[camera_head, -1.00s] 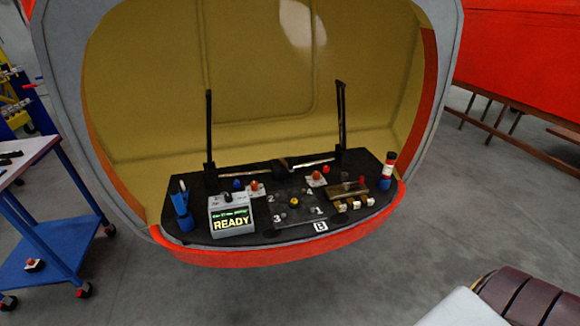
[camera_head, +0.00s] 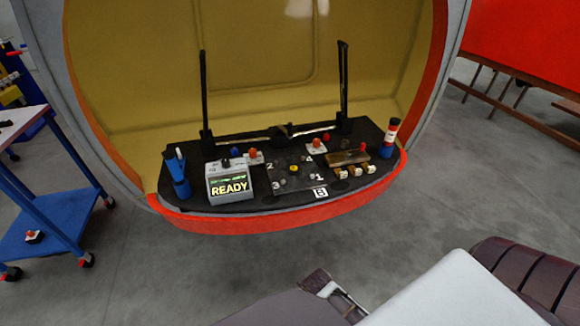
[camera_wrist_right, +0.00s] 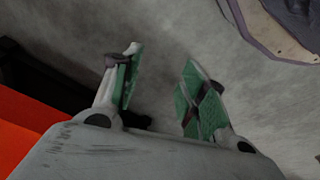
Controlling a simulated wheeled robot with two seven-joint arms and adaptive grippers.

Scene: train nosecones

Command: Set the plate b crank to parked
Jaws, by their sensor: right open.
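Plate B (camera_head: 277,183) is a dark plate on the black console in the nosecone, numbered 1 to 4 near its corners, with a "B" label (camera_head: 320,193) at its front right. A small yellow knob (camera_head: 294,168) sits near its middle; I cannot make out a crank arm or where it points. My right gripper (camera_wrist_right: 157,85) shows in the right wrist view with its green-padded fingers apart and empty, over grey floor. My right arm is at the lower right of the head view, well short of the console. My left gripper is not in view.
A grey box reading "READY" (camera_head: 229,184) stands left of the plate. A blue holder (camera_head: 178,178) is at the console's left end, a red-white-blue post (camera_head: 389,138) at its right. Two black upright bars rise behind. A blue cart (camera_head: 45,200) stands left.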

